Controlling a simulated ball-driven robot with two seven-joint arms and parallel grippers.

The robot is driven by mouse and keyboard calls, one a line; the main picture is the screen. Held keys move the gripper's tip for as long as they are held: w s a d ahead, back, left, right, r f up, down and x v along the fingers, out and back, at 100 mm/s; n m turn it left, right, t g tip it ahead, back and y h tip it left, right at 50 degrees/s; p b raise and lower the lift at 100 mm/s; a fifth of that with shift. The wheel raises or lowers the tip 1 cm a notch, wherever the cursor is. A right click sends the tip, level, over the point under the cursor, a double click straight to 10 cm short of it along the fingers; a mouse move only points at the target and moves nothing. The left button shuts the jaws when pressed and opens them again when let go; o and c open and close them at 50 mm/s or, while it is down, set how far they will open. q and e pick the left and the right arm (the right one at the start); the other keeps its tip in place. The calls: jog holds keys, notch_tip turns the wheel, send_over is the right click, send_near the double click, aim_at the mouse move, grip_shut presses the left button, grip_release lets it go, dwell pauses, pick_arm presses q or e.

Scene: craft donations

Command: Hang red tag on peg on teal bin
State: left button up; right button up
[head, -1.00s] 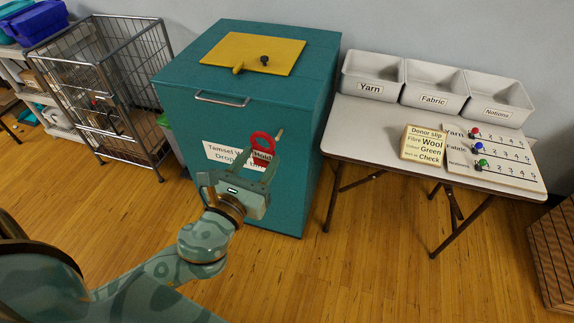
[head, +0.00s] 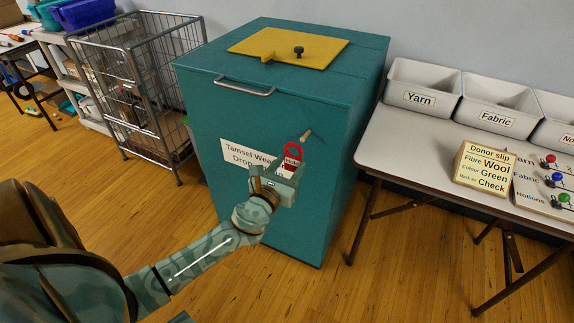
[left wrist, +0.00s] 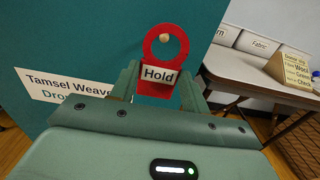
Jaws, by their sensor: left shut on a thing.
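The teal bin (head: 275,115) stands in the middle of the head view, with a short wooden peg (head: 306,135) jutting from its front. My left gripper (head: 287,172) is shut on the red tag (head: 292,153), holding it upright with its ring uppermost, in front of the bin. In the head view the ring shows just below and left of the peg, apart from it. In the left wrist view, the red tag (left wrist: 158,80) reads "Hold", and the peg's round end (left wrist: 164,37) shows inside the ring's hole. I cannot tell there whether it passes through. My right gripper is not in view.
The bin has a yellow lid panel (head: 288,46), a metal handle (head: 244,88) and a white label (head: 246,156). A wire cage cart (head: 150,90) stands left. A table (head: 420,150) with grey trays and a donor slip (head: 484,170) stands right.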

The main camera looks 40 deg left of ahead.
pick_arm(q)
jog(key=x, duration=0.2)
jog(key=b+x, duration=0.1)
jog(key=x, duration=0.2)
jog(key=f+b+x, duration=0.1)
jog(key=x, duration=0.2)
jog(key=shift+w+f, duration=0.1)
jog(key=shift+w+f+b, duration=0.15)
jog(key=shift+w+b, duration=0.1)
jog(key=shift+b, duration=0.15)
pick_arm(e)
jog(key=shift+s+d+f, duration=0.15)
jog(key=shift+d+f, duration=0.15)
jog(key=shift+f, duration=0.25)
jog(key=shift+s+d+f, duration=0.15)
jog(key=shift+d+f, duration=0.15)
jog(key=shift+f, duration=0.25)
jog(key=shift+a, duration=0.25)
pick_arm(q)
jog(key=o, duration=1)
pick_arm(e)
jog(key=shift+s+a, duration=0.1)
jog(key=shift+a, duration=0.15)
